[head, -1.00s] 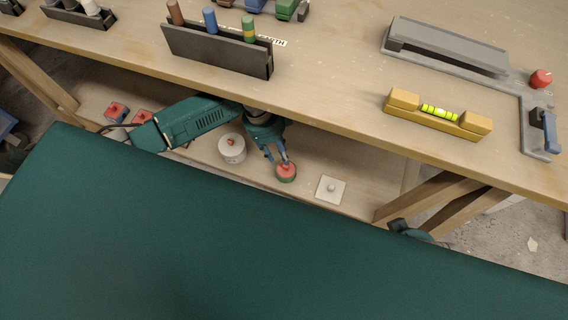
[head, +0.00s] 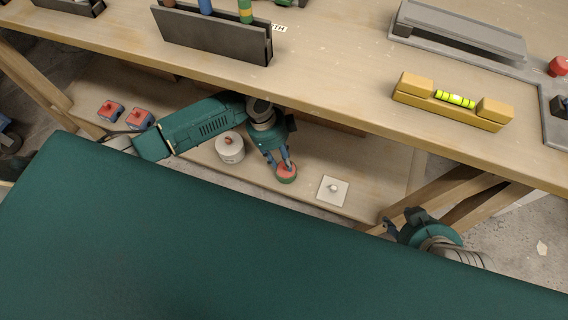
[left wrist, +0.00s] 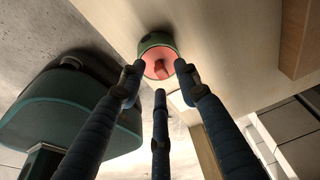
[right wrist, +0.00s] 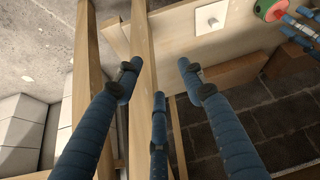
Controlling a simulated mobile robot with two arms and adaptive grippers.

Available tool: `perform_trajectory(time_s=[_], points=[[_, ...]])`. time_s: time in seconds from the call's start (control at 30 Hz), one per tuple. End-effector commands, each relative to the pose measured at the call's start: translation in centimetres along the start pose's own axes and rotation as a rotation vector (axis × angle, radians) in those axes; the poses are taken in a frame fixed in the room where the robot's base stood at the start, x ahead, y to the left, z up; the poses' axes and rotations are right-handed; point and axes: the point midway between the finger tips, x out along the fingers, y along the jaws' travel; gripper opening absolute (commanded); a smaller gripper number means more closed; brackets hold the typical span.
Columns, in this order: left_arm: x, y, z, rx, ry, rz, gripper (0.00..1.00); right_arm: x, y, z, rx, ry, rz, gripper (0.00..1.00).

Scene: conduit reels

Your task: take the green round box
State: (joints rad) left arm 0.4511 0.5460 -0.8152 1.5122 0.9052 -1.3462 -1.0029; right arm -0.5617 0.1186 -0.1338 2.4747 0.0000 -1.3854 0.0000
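The green round box (head: 286,174) has a red top with a red knob and stands on the lower shelf under the workbench. My left gripper (head: 279,160) reaches down over it. In the left wrist view the box (left wrist: 158,50) shows just beyond the spread fingertips, which look close to its rim; I cannot tell whether they touch it. The box also shows at the top right of the right wrist view (right wrist: 270,8), beside my left fingers. My right gripper (head: 398,222) is open and empty, near the bench's slanted leg, well right of the box.
The bench top (head: 330,95) overhangs the shelf. A yellow level (head: 453,102) lies on top.

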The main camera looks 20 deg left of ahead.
Motion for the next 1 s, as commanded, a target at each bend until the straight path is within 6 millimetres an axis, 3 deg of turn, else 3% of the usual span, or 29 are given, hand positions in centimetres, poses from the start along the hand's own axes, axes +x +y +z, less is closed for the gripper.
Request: perform_trajectory(time_s=[0.6,1.0], points=[[2.2,0.0,0.0,0.001,0.0,0.001,0.33,0.3,-0.8,-7.1,-0.007,0.273,-0.015,0.4],[2.6,0.0,0.0,0.001,0.0,0.001,0.33,0.0,-1.0,-8.7,-0.008,0.337,-0.019,0.4]])
